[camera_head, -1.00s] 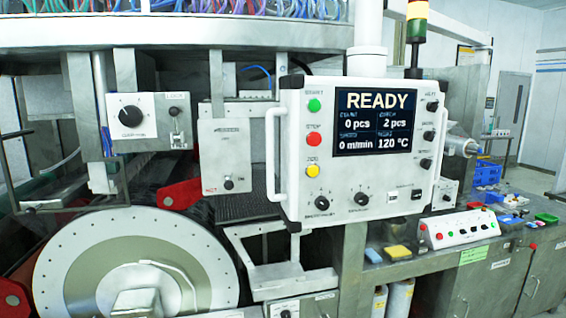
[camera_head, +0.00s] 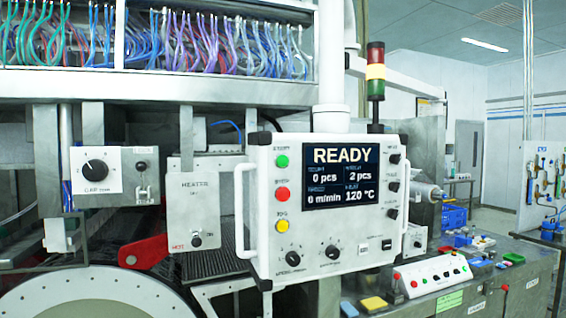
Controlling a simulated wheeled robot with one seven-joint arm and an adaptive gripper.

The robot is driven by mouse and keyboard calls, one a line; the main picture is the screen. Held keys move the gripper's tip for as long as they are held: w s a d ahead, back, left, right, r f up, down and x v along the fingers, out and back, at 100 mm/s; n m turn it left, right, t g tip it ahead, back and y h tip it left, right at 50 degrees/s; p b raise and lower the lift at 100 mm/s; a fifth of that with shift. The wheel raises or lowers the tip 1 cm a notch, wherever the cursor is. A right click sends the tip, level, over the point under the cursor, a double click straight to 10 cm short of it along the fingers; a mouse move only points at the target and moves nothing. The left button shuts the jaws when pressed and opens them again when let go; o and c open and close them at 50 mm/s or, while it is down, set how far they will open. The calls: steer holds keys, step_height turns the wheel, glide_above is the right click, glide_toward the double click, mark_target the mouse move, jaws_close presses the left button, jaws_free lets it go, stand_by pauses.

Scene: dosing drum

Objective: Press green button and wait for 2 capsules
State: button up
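The white control panel (camera_head: 300,240) hangs in the middle of the head view. Its green button (camera_head: 282,161) is at the upper left of the panel face, above a red button (camera_head: 281,194) and a yellow button (camera_head: 282,226). The screen (camera_head: 341,177) reads READY, 0 pcs, 2 pcs, 0 m/min and 120 °C. No capsules can be made out. The white drum disc (camera_head: 95,297) is at the lower left, with only its upper part in view. My gripper is not in view.
A metal bench (camera_head: 520,262) at the right carries a small white button box (camera_head: 433,276), a yellow block (camera_head: 373,304) and blue bins (camera_head: 453,217). A signal tower (camera_head: 375,72) stands above the panel. A handle (camera_head: 246,212) sticks out at the panel's left side.

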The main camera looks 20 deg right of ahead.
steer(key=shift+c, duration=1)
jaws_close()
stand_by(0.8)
